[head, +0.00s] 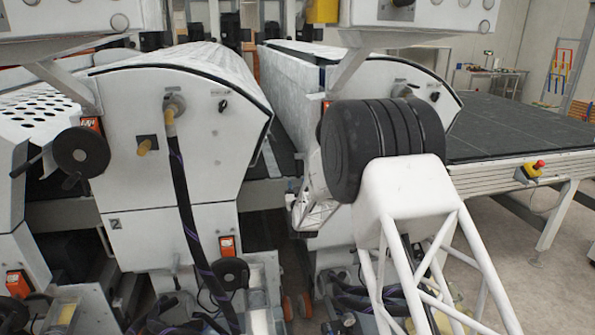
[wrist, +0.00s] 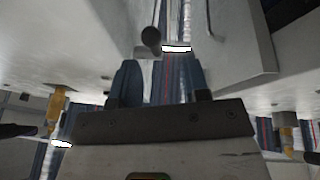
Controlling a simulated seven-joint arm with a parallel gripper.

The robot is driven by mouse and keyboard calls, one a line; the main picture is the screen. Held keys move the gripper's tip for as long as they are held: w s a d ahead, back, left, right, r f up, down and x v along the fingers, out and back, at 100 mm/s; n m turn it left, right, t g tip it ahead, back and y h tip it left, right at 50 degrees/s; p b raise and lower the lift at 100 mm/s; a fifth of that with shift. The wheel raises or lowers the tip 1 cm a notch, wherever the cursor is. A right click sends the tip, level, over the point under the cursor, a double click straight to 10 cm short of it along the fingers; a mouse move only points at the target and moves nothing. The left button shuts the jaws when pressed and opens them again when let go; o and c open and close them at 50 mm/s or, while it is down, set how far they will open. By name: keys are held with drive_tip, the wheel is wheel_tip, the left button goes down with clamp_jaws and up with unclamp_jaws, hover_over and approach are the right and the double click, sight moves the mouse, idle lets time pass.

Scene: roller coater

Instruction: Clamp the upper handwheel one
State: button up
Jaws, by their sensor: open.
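In the head view, a black upper handwheel (head: 82,152) with a small handle sits on the left white machine's side panel. A smaller black lower handwheel (head: 235,273) is below and to its right. I cannot tell for sure which handwheel is number one. My arm (head: 385,140) stands at right centre and hides my gripper in the head view. In the wrist view, my gripper (wrist: 156,82) is open. A dark round-ended knob or handle (wrist: 151,40) shows beyond the fingers, apart from them; I cannot tell which wheel it belongs to.
A black hose (head: 185,210) hangs from a fitting on the left machine. A yellowish fitting (head: 148,145) sticks out beside it. A dark conveyor (head: 510,125) with a red emergency button (head: 540,164) is at right. Floor (head: 560,290) is open at lower right.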

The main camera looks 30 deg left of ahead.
sight(298, 171)
drive_tip(key=shift+d+r+m+t, duration=0.15)
drive_tip(key=shift+d+m+t, duration=0.2)
drive_tip(key=shift+m+t, duration=0.3)
drive_tip(key=shift+x, duration=3.85)
clamp_jaws()
